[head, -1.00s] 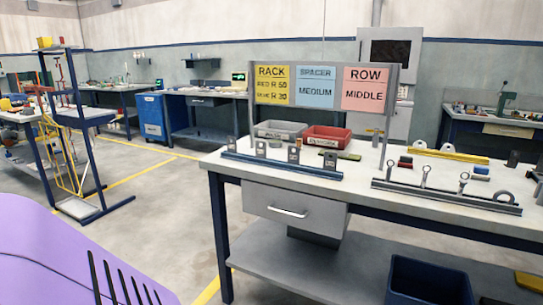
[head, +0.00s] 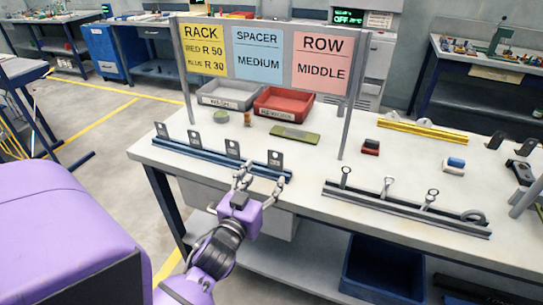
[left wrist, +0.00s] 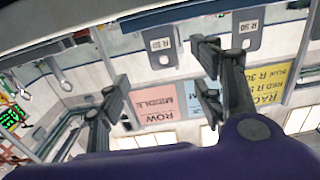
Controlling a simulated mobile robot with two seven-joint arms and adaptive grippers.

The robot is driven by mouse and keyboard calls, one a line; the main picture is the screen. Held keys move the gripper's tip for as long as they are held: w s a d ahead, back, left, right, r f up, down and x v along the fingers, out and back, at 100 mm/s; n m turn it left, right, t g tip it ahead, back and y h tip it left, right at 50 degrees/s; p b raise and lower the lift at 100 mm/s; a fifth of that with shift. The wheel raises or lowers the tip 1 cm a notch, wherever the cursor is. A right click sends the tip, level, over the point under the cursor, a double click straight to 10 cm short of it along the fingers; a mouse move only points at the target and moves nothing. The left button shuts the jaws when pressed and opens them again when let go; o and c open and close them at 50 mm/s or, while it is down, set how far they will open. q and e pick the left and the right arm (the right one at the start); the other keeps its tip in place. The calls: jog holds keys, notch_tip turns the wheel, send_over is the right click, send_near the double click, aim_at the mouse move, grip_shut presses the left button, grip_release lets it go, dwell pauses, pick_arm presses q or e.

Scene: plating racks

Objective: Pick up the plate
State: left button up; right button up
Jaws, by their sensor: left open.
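Several grey upright plates, each with a hole, stand along a blue rack (head: 205,156) at the left of the table in the head view. The right-end plate (head: 275,159) and its neighbour (head: 232,148) are closest to my left gripper (head: 263,179). The gripper is open and empty, in front of the rack's right end, with no contact visible. In the left wrist view, the open fingers (left wrist: 160,75) lie below two hanging-looking, upside-down plates, one marked R 50 (left wrist: 248,30) and one apparently R 30 (left wrist: 160,42). My right gripper is not in view.
A sign (head: 262,55) reads red R 50, blue R 30, spacer medium, row middle. Behind the rack are a grey bin (head: 228,95), a red bin (head: 283,103) and a green bar (head: 294,134). A dark rail (head: 400,208) with several pegs stands right.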

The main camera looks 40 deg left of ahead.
aim_at(275, 159)
pick_arm(q)
jog(key=x, duration=0.2)
jog(key=shift+w+r, duration=0.15)
jog(key=shift+w, duration=0.2)
jog(key=shift+w+a, duration=0.2)
jog(key=shift+w, duration=0.15)
jog(key=x, duration=0.4)
jog(key=shift+a+f+p, duration=0.1)
jog(key=shift+f+p, duration=0.15)
jog(key=shift+p, duration=0.15)
jog(key=shift+w, duration=0.15)
jog(key=shift+c, duration=1)
jog(key=c, duration=0.8)
grip_shut()
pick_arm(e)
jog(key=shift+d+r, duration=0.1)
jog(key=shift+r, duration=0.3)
